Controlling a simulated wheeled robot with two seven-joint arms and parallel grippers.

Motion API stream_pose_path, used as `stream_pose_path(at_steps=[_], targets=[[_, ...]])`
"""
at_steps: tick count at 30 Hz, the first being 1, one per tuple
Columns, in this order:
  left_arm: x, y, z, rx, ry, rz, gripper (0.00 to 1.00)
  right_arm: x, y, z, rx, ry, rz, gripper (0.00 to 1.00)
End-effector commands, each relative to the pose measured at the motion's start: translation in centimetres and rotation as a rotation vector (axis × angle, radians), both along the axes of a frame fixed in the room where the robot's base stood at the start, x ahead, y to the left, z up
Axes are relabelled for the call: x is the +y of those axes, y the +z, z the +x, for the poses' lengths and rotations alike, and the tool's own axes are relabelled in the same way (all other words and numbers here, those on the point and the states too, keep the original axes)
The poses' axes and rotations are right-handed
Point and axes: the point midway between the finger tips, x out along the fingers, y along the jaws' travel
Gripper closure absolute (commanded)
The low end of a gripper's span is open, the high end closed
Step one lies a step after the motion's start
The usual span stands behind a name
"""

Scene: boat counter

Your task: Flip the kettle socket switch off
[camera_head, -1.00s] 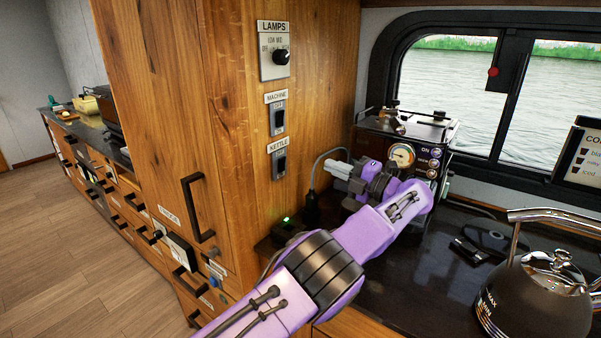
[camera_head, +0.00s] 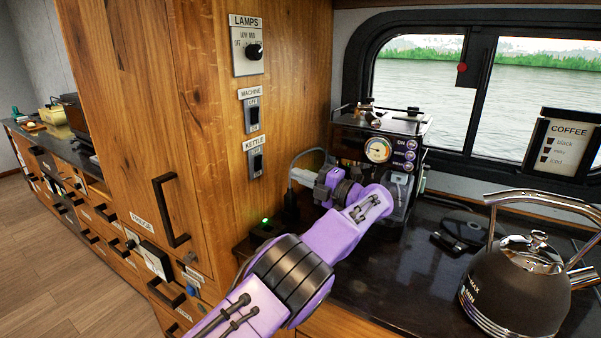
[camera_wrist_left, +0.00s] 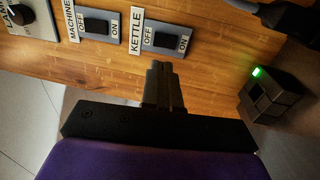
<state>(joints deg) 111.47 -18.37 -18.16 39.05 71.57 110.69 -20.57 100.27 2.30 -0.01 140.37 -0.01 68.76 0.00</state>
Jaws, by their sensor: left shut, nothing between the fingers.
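The kettle switch (camera_head: 256,164) is a black rocker on a grey plate under a KETTLE label on the wooden panel. It also shows in the left wrist view (camera_wrist_left: 164,40), with OFF and ON marks at its two ends; I cannot tell which way it is set. My left gripper (camera_head: 299,177) is shut and empty, just right of and slightly below the switch in the head view. In the wrist view its dark fingertips (camera_wrist_left: 160,70) point at the switch plate, seemingly apart from it. My right gripper is not in view.
The MACHINE switch (camera_head: 253,117) and LAMPS dial (camera_head: 254,52) sit above on the same panel. A coffee machine (camera_head: 378,150) stands behind my left wrist. A black box (camera_head: 266,229) with a green light is below. The dark kettle (camera_head: 515,292) stands at right.

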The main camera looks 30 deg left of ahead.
Motion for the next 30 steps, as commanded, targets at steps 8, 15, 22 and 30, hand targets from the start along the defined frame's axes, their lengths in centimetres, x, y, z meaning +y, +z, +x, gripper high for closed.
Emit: stream_pose_path(at_steps=[8, 15, 22, 30], targets=[[6.2, 1.3, 0.4, 0.000, 0.004, 0.000, 1.00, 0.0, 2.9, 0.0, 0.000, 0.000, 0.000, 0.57], [9.6, 1.5, 0.7, 0.000, 0.002, -0.001, 1.00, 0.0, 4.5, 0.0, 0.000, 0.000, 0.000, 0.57], [10.3, 1.3, 0.8, 0.000, 0.000, 0.000, 1.00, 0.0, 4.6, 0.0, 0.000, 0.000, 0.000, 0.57], [10.5, 1.4, 0.8, -0.001, 0.003, -0.021, 1.00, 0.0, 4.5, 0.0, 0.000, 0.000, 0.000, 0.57]])
